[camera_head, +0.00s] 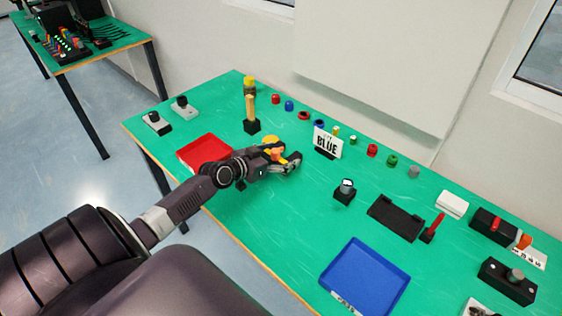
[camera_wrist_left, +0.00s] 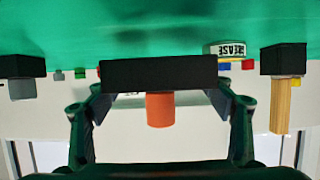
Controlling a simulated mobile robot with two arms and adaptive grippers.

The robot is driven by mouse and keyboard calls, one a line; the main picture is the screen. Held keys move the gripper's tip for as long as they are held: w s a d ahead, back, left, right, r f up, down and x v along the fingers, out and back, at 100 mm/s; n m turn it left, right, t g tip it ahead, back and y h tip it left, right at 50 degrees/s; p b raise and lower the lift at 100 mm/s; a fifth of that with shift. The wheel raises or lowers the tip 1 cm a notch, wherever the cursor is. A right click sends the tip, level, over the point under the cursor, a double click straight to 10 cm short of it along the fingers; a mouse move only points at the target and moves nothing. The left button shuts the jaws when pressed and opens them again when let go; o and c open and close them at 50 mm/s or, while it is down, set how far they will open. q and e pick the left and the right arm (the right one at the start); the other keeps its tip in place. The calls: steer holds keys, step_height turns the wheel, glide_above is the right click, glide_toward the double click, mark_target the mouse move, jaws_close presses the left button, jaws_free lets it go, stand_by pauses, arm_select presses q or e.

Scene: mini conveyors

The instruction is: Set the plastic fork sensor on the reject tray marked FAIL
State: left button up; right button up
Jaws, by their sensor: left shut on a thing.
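My left gripper (camera_head: 288,160) is over the table, just right of the red tray. It is shut on a black block with an orange cylinder, which I take to be the plastic fork sensor (camera_wrist_left: 160,75). In the left wrist view the block spans the gap between the fingertips. In the head view the arm partly hides it, and an orange part (camera_head: 278,154) shows. The red tray (camera_head: 203,142) is partly covered by my left arm. A blue tray (camera_head: 372,268) with a small label lies at the front right. I cannot read FAIL on either tray. My right gripper is not in view.
A wooden-handled tool (camera_head: 250,105) stands in a black base behind the red tray. Several small coloured parts line the back edge. Black fixtures (camera_head: 396,218) fill the right side. Green table is clear left of the blue tray.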

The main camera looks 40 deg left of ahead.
arm_select(q)
steer(key=shift+w+f, duration=0.1)
steer(key=shift+f, duration=1.15)
steer(key=shift+b, duration=0.35)
steer(key=shift+f, duration=0.15)
steer(key=o, duration=1.8)
steer(key=shift+c, duration=0.2)
